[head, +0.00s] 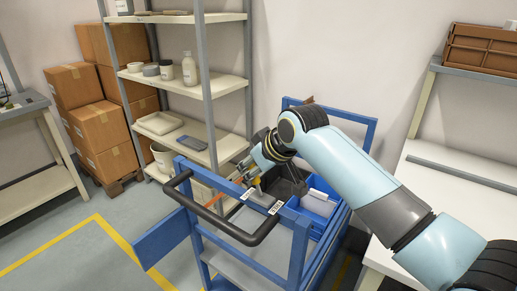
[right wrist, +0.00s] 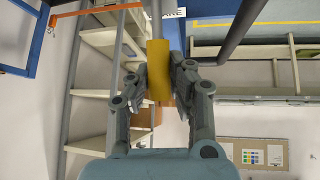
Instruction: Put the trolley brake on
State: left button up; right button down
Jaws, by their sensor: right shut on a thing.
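The blue trolley (head: 303,240) stands in front of me with a dark push handle (head: 240,236) at its near end. My right gripper (head: 252,181) reaches over the handle end of the trolley. In the right wrist view my right gripper (right wrist: 160,80) is shut on a yellow grip (right wrist: 159,65), which sits between both fingers. The yellow grip also shows small in the head view (head: 257,181), near white labels on the blue top rail. It looks like the brake lever's grip, but its lower end is hidden. My left gripper is not in view.
A blue bin (head: 318,203) sits on the trolley. A shelf rack (head: 190,79) with jars and trays stands behind, and stacked cardboard boxes (head: 100,120) are at the left. A white table (head: 460,205) is on the right. The floor at the front left is clear.

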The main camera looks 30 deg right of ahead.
jog(key=shift+w+a+g+h+p, duration=0.15)
jog(key=shift+w+g+h+p, duration=0.25)
jog(key=shift+p, duration=0.3)
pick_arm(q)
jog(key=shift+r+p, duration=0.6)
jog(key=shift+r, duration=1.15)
pick_arm(e)
jog(key=shift+w+f+g, duration=0.2)
jog(key=shift+f+g, duration=0.1)
jog(key=shift+g, duration=0.2)
jog(key=c, duration=1.2)
grip_release()
jog(key=shift+f, duration=0.1)
jog(key=shift+o, duration=0.2)
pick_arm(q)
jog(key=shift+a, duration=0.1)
pick_arm(e)
jog(key=v, duration=1.2)
jog(key=shift+w+a, duration=0.1)
